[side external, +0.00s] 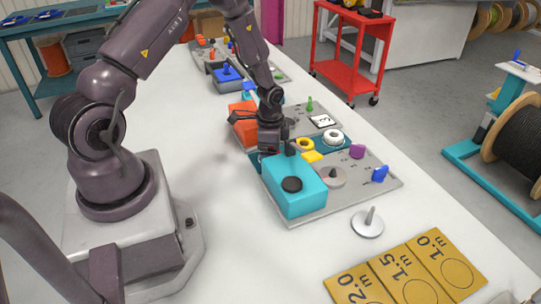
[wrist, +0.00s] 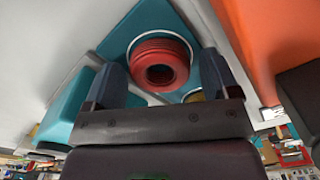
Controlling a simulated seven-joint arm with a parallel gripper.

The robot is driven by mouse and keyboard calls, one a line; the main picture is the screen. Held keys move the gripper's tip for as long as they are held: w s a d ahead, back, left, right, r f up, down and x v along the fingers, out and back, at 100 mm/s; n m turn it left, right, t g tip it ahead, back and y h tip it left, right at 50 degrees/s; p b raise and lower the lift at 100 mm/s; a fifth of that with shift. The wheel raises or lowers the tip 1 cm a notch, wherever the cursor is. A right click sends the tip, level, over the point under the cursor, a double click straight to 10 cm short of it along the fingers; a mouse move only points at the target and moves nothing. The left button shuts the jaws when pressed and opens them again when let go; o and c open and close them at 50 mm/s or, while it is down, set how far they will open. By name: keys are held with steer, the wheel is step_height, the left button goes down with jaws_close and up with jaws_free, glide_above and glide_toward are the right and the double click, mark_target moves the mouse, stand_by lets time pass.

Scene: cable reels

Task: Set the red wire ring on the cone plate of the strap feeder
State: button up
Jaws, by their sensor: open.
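The red wire ring (wrist: 160,48) lies flat on a white-rimmed round spot of a teal tray (wrist: 133,28) in the wrist view. My gripper (wrist: 161,64) is open, with one finger on each side of the ring in that view; I cannot tell the gap in height. In the side view my gripper (side external: 270,147) hides the ring. A teal machine (side external: 296,187) stands on a grey base; beside it is a pale disc with an upright pin (side external: 332,177). A separate silver cone plate (side external: 367,223) stands on the table. No label shows which is the strap feeder.
A yellow ring (side external: 305,144) and a white ring (side external: 333,137) lie behind the teal machine. An orange machine (side external: 243,122) stands close to my gripper. Purple (side external: 357,151) and blue (side external: 380,174) parts are on the grey base. Marked yellow boards (side external: 405,273) lie in front.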

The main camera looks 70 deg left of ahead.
steer(key=shift+c, duration=0.2)
steer(key=c, duration=0.8)
steer(key=shift+r, duration=3.75)
steer(key=shift+r, duration=0.1)
step_height(320, 180, up, 6)
glide_above(334, 169)
step_height(334, 169, down, 4)
steer(key=shift+f, duration=2.75)
